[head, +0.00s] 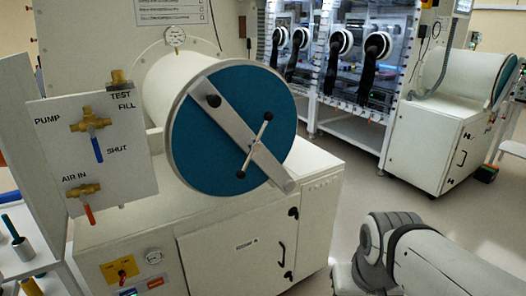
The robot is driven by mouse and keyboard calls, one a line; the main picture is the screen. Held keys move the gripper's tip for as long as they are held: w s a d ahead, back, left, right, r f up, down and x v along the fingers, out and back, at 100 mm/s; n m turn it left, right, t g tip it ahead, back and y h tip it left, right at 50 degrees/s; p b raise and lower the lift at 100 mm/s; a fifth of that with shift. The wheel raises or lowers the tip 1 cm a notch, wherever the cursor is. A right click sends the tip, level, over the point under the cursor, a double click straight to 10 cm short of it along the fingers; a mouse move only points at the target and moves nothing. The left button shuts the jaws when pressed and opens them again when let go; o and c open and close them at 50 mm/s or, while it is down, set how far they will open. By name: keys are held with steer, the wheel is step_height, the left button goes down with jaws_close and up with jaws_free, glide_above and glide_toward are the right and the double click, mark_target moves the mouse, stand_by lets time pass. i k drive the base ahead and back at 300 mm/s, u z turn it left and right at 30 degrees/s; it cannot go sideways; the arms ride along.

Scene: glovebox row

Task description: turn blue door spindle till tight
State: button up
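The blue round door (205,128) closes the end of a white horizontal cylinder in the middle of the head view. A grey metal bar (225,115) lies diagonally across it, with a black knob near its upper left end. The spindle handle (254,145), a thin tilted rod with a dark knob at each end, sits on the bar right of the door's centre. How tight it is cannot be told. My arm shows at the lower right, apart from the door; my gripper is not in view.
A panel (130,165) with brass valves, a blue lever and a red lever stands left of the door. A white cabinet (232,240) is below. Gloveboxes (340,60) and another cylinder (470,75) stand behind. Floor (370,190) is clear between cabinet and gloveboxes.

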mark_target(254, 146)
steer(key=u, duration=0.8)
steer(key=i, duration=0.45)
steer(key=u, duration=0.25)
